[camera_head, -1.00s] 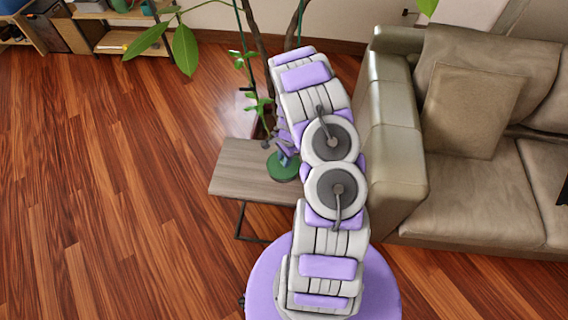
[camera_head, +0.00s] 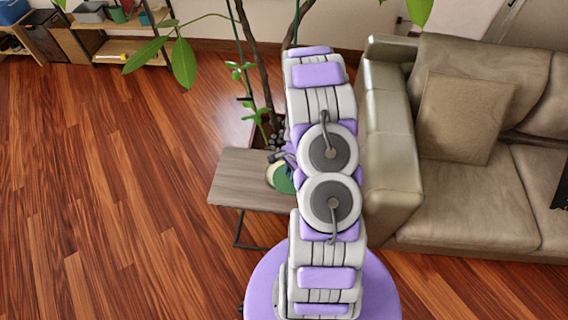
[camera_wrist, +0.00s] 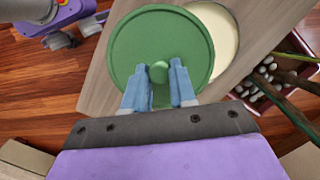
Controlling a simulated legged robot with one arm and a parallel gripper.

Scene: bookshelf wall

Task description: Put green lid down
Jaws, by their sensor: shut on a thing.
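The round green lid (camera_wrist: 135,42) fills the upper middle of the wrist view. I cannot tell how high the lid is above the tabletop.
The side table's left half (camera_head: 238,180) is bare. A planter with pebbles and stems (camera_wrist: 268,82) stands close to the table. A beige sofa (camera_head: 392,150) is to the right. Open wooden floor (camera_head: 110,200) lies to the left.

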